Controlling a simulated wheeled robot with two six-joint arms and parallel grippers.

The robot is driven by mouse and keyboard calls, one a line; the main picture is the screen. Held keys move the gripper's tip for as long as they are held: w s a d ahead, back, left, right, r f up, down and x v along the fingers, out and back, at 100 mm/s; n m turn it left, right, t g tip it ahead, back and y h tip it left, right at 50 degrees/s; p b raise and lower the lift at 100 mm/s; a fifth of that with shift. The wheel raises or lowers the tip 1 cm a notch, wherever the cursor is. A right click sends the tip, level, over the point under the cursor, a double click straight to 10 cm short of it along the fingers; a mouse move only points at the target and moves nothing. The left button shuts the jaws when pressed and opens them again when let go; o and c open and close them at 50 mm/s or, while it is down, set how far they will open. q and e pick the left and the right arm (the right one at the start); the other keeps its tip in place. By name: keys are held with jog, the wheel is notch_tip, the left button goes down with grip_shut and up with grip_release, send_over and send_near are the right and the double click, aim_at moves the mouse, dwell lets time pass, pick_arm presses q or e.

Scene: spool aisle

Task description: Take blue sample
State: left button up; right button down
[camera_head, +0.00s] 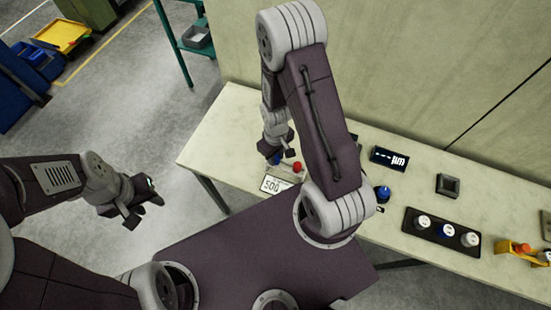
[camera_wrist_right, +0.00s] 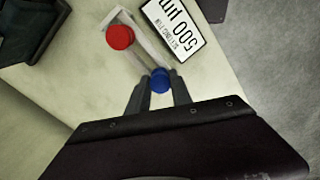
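The blue sample (camera_wrist_right: 160,80) shows its round blue top in the right wrist view, between the two fingers of my right gripper (camera_wrist_right: 159,82). The fingers are close on both sides of it; I cannot tell whether they touch it. In the head view my right gripper (camera_head: 280,150) is low over the bench, with the blue sample (camera_head: 274,159) partly hidden under it. A red-topped sample (camera_wrist_right: 120,37) stands beside it at a pale holder (camera_wrist_right: 148,42). My left gripper (camera_head: 144,208) is open and empty, out over the floor left of the bench.
A white "500 µm" card (camera_head: 274,185) lies by the holder on the bench (camera_head: 225,130). To the right are a blue item (camera_head: 383,193), a dark display (camera_head: 389,158), a small dark box (camera_head: 447,185), and a black tray (camera_head: 412,226) with white-topped pieces. My right arm hides part of the bench.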

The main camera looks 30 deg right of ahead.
jog(key=shift+w, duration=0.15)
jog(key=shift+r, duration=0.35)
jog(key=r, duration=0.3)
jog(key=shift+s+d+r, duration=0.2)
jog(key=shift+d+r, duration=0.05)
jog(key=shift+r, duration=0.15)
jog(key=s+d+r+b, duration=0.3)
jog(key=s+d+r, duration=0.3)
jog(key=s+d, duration=0.1)
jog(key=shift+s+d+r+m, duration=0.25)
jog(key=shift+s+d+m, duration=0.05)
jog(key=shift+s, duration=0.35)
